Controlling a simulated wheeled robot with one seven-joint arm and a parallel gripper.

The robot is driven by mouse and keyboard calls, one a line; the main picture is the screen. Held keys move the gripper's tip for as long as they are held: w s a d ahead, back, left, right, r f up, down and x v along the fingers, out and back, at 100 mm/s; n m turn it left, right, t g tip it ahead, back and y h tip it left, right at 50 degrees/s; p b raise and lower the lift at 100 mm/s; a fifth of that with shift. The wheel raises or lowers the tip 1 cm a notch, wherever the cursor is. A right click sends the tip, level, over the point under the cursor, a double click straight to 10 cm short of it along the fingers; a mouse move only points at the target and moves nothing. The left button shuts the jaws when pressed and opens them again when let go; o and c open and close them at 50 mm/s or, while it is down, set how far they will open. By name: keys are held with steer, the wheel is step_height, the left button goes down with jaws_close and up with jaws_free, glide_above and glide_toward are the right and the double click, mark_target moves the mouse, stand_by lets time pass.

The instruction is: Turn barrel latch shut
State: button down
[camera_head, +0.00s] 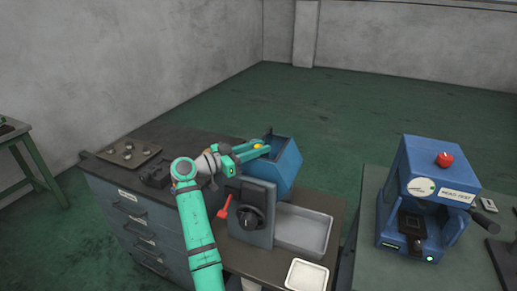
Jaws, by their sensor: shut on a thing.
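The blue barrel (287,168) sits tilted behind the grey machine housing, right of my arm, with a dark opening showing at its top. A small yellow piece (258,146), which looks like the barrel's latch, shows at the barrel's upper left edge. My gripper (262,149) reaches across from the left, its green fingers shut on this piece. The fingers hide much of the latch, so its exact angle cannot be told.
The grey housing (236,231) carries a black knob (251,218); a red lever (222,208) stands at its left. A blue test machine (437,165) stands on the right table.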

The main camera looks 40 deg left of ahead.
steer(key=shift+m+g+h, duration=0.6)
steer(key=shift+m+h, duration=0.3)
steer(key=shift+h, duration=0.3)
steer(key=shift+w+d, duration=0.1)
steer(key=c, duration=1.5)
jaws_free()
steer(key=shift+w+d+h, duration=0.1)
steer(key=shift+h, duration=0.2)
steer(key=shift+s, duration=0.2)
steer(key=v, duration=1)
steer(key=shift+s+a, duration=0.3)
